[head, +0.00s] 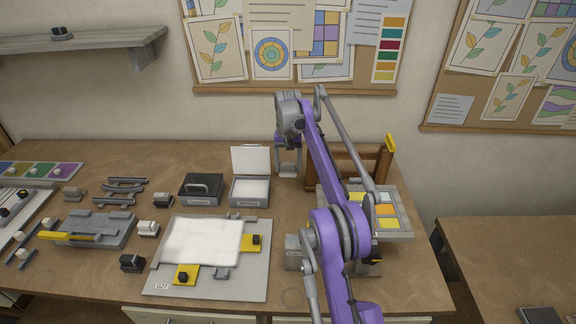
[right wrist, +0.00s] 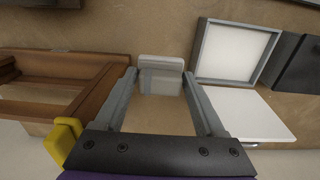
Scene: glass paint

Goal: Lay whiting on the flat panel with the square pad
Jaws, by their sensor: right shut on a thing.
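The flat panel (head: 200,241) is a pale white sheet lying on a grey board (head: 250,283), between yellow clamps. My right gripper (head: 288,172) is behind and to the right of it, pointing down, shut on a small pale grey block that looks like the square pad (right wrist: 160,78). The block sits between the fingertips in the right wrist view; whether it touches the table I cannot tell. An open box of white stuff (head: 250,192), likely the whiting, stands just left of the gripper with its lid up; it also shows in the right wrist view (right wrist: 250,115). My left gripper is out of view.
A dark box with a handle (head: 202,189) stands left of the white box. A brown wooden frame (right wrist: 60,88) stands close to my right gripper. A tray of coloured squares (head: 405,222) lies at the right, partly behind my arm. Grey fixtures (head: 95,229) fill the left.

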